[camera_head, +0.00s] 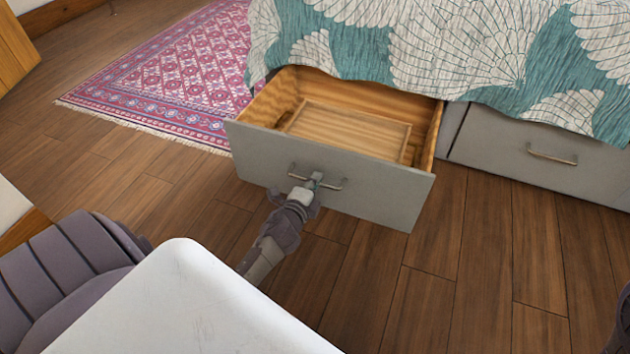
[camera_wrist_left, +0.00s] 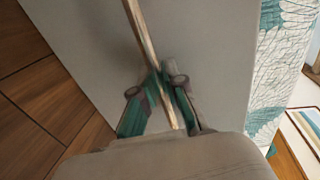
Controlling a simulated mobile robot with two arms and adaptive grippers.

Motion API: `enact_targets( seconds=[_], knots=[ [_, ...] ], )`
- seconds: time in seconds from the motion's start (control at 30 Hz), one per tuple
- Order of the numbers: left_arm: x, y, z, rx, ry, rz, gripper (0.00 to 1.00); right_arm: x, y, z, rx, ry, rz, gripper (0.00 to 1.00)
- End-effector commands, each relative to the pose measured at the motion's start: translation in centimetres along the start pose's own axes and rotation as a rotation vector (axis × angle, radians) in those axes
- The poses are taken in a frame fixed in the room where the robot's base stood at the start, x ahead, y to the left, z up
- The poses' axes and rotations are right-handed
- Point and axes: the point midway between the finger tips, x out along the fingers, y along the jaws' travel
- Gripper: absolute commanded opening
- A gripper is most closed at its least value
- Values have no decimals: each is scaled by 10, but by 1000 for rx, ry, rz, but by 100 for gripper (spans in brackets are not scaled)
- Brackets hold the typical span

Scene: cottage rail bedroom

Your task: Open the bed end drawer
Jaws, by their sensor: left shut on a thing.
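The bed end drawer (camera_head: 330,185) has a grey front and a wooden inside, and it stands well out from under the bed in the head view. A flat wooden tray or panel (camera_head: 345,130) shows inside it. My left gripper (camera_head: 312,182) is shut on the drawer's metal handle (camera_head: 332,186), near its middle. In the left wrist view the fingers (camera_wrist_left: 160,95) close around the handle bar (camera_wrist_left: 143,35), with the grey drawer front (camera_wrist_left: 90,40) behind. The right gripper does not show clearly.
A second grey drawer (camera_head: 540,160) to the right is shut under the bed. The patterned bedcover (camera_head: 450,50) hangs above both. A pink rug (camera_head: 175,75) lies to the left. The wooden floor (camera_head: 440,270) in front is clear.

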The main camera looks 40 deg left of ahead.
Motion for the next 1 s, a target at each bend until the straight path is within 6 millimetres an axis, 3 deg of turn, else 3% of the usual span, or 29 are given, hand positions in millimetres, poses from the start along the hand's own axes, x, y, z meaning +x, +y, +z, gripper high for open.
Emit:
enact_targets(
  seconds=[0.07,0.1,0.23,0.53,0.67,1.0],
  knots=[
    [0,1,0,0,1,1,0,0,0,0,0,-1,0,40],
    [0,1,0,0,1,1,16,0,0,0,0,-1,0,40],
    [0,0,0,0,1,1,37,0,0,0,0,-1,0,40],
    [-1,0,0,0,0,0,37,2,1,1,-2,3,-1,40],
    [-11,1,0,0,1,1,37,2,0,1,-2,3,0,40],
    [-80,2,0,-1,0,3,37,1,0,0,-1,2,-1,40]
  ],
)
